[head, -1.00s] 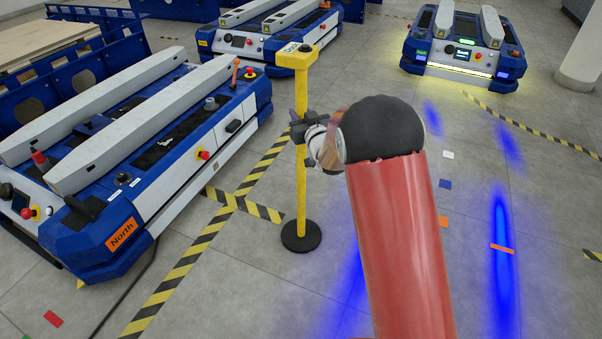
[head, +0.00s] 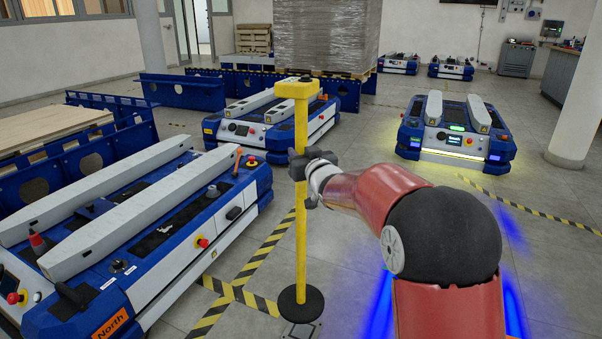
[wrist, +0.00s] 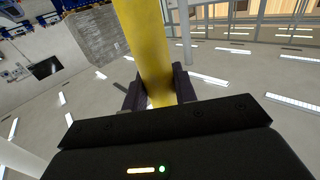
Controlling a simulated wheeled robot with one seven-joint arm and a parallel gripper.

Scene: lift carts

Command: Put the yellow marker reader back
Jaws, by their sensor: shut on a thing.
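The yellow marker reader (head: 301,235) is a tall yellow post with a flat yellow head and a round black base (head: 300,303). It stands upright in the middle of the head view. My gripper (head: 302,166) is shut around the post at upper mid-height. In the wrist view the yellow post (wrist: 146,45) passes between the two dark fingers. The base appears raised off the floor, and a small floor plate (head: 301,331) shows just below it, partly cut off by the picture edge.
A blue and white North cart (head: 150,235) stands close on the left. Another cart (head: 270,125) is behind the post, and a lit cart (head: 455,128) stands at right. Yellow-black floor tape (head: 235,290) crosses left of the base. Open floor lies to the right.

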